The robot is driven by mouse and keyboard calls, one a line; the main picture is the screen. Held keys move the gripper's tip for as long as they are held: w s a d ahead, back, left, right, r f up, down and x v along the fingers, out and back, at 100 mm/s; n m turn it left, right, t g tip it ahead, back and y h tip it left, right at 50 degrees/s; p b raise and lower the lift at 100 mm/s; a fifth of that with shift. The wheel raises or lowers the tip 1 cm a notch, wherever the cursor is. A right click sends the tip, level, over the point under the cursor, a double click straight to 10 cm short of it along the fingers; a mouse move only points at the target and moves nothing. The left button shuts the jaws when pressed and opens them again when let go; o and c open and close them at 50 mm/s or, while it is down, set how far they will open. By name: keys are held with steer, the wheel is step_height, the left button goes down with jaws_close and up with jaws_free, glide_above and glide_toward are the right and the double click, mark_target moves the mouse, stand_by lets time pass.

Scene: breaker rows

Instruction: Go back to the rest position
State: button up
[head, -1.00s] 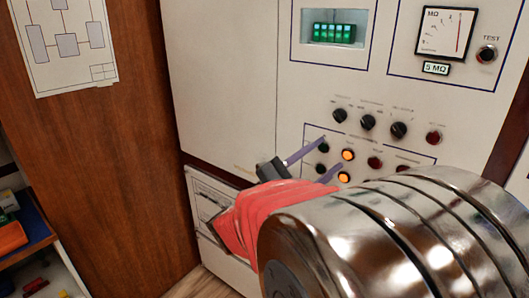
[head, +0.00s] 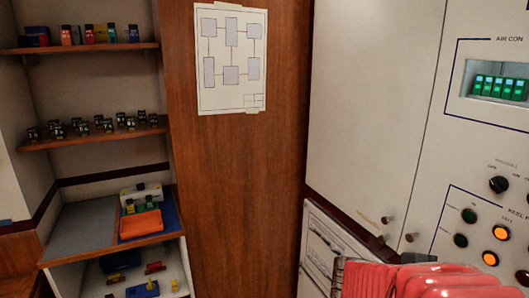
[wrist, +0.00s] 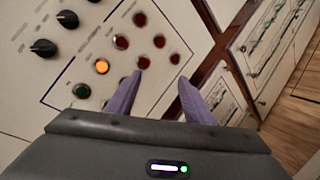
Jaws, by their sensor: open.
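My gripper (wrist: 162,88) shows in the wrist view as two purple fingers spread apart, with nothing between them. Beyond them are the white panel's lower controls, with a lit orange lamp (wrist: 102,66), a green button (wrist: 82,90) and several dark red ones. In the head view my red-covered arm rises from the bottom right edge, in front of the panel (head: 380,100); the fingers are not clear there. Two lit orange lamps (head: 502,232) show on the panel at the right.
A shelf unit (head: 95,140) with small breakers and coloured blocks stands at the left. A wooden wall (head: 235,190) with a pinned diagram (head: 231,58) lies between it and the panel. An orange item (head: 140,223) lies on the lower shelf. A green-lit breaker window (head: 500,87) is at the right.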

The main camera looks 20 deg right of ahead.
steer(key=w+a+f+m+t+y, duration=0.1)
steer(key=a+f+m+t+y, duration=0.1)
steer(key=a+f+y, duration=0.45)
steer(key=w+a+f+m+t+y, duration=0.15)
steer(key=a+f, duration=0.25)
steer(key=a, duration=0.5)
steer(key=w+a+r+t+y, duration=0.2)
steer(key=a+r+t+y, duration=0.1)
steer(key=a, duration=0.6)
steer(key=w+a+r+m+t+y, duration=0.1)
steer(key=w+a+r+t+y, duration=0.1)
steer(key=a, duration=0.8)
steer(key=shift+r+t+y, duration=0.65)
steer(key=shift+r+y, duration=0.2)
steer(key=shift+y, duration=0.05)
steer(key=shift+s, duration=0.1)
